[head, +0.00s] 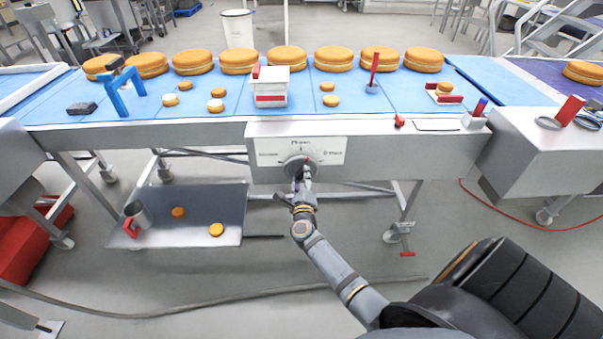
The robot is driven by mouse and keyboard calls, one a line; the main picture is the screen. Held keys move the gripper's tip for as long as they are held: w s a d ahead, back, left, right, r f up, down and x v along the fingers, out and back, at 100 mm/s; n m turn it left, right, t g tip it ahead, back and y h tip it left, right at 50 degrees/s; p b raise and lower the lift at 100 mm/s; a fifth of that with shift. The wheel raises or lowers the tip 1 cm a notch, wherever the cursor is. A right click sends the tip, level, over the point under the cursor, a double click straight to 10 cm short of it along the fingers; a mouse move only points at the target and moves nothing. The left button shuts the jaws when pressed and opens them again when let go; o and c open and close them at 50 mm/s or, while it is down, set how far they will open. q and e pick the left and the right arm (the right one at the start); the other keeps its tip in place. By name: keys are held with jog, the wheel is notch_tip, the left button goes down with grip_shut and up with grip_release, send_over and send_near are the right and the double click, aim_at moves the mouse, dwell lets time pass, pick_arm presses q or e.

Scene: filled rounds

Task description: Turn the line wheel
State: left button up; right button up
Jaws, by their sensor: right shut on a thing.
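The line wheel (293,163) is a dark round knob on the white labelled panel (330,146) at the front of the conveyor. Labels stand to its left, above it and to its right, too small to read surely. My right gripper (302,172) reaches up to the wheel from below and is shut on it. The gripper covers the wheel's lower right part. My left gripper is not in view.
Filled rounds (239,61) line the back of the blue belt (420,88). A white-and-red box (270,88) stands above the panel. A lower tray (190,208) holds a metal cup (138,213) and small rounds. A hose (180,312) crosses the floor.

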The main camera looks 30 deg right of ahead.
jog(key=shift+n+p, duration=1.1)
jog(key=shift+n, duration=0.8)
jog(key=o, duration=1.1)
jog(key=shift+o, duration=0.2)
jog(key=shift+s+a, duration=0.1)
jog(key=v, duration=1.2)
